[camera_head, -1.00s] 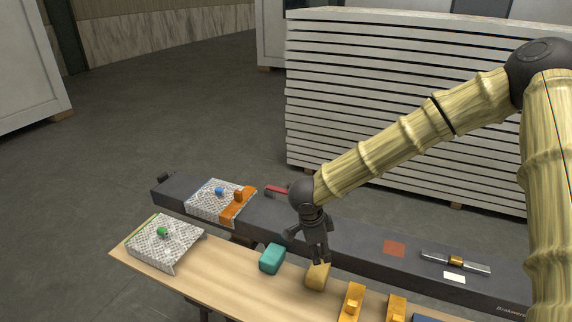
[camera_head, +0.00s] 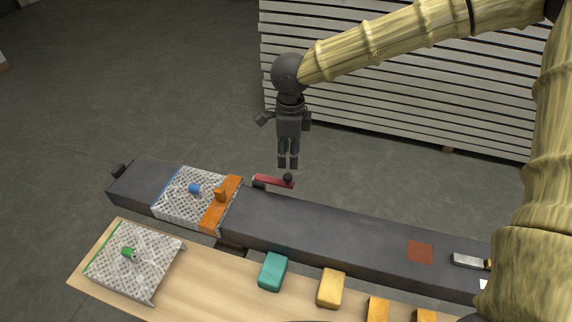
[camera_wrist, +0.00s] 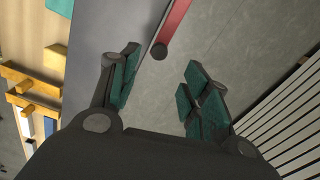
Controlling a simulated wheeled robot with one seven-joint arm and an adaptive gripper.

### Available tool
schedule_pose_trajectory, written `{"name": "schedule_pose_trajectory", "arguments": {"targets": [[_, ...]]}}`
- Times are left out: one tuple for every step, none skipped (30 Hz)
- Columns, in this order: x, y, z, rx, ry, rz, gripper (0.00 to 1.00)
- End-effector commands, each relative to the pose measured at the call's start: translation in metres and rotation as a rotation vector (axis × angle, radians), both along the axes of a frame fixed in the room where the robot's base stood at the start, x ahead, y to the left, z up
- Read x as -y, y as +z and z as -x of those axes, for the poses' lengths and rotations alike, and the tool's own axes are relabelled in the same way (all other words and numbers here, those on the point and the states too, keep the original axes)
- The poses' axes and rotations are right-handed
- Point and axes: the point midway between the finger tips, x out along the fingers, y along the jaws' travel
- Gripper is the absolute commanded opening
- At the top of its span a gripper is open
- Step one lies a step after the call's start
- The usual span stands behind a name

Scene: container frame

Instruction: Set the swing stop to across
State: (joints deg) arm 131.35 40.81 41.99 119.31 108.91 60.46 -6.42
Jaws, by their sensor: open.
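The swing stop is a red bar (camera_head: 270,181) with a dark knob (camera_head: 288,179) at its right end. It lies at the far edge of the dark grey beam (camera_head: 330,226), roughly along that edge. My gripper (camera_head: 288,165) points down just above the knob, apart from it. In the wrist view the red bar (camera_wrist: 176,22) and its knob (camera_wrist: 159,52) show beyond my open, empty fingers (camera_wrist: 160,85). The knob appears between and ahead of the fingertips.
An orange block piece (camera_head: 221,205) and a perforated plate with a blue knob (camera_head: 194,188) sit on the beam left of the bar. A teal block (camera_head: 273,272) and a yellow block (camera_head: 331,288) stand on the wooden table (camera_head: 215,283). A slatted white stack (camera_head: 400,100) stands behind.

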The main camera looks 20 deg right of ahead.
Motion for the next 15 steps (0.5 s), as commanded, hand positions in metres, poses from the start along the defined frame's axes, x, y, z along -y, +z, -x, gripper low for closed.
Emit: {"name": "schedule_pose_trajectory", "arguments": {"targets": [[-0.001,-0.009,-0.001,-0.005,0.003,0.002,0.47],[-0.001,-0.014,-0.002,-0.005,0.004,0.002,0.47],[-0.002,-0.022,-0.005,-0.009,0.004,0.002,0.47],[-0.002,-0.029,-0.008,-0.013,0.004,0.002,0.47],[-0.002,-0.035,-0.012,-0.015,0.003,0.003,0.47],[-0.002,-0.044,-0.016,-0.019,0.003,0.003,0.47],[-0.002,-0.050,-0.018,-0.021,0.003,0.003,0.47],[-0.002,-0.056,-0.020,-0.023,0.003,0.004,0.47],[-0.001,-0.063,-0.023,-0.026,0.002,0.004,0.47],[-0.001,-0.068,-0.023,-0.027,0.002,0.005,0.47],[-0.001,-0.072,-0.024,-0.028,0.001,0.005,0.47],[-0.001,-0.076,-0.024,-0.028,0.000,0.004,0.47],[0.000,-0.079,-0.025,-0.028,0.000,0.004,0.47],[0.001,-0.082,-0.025,-0.027,0.000,0.004,0.47],[0.001,-0.084,-0.023,-0.026,0.000,0.004,0.47]]}}
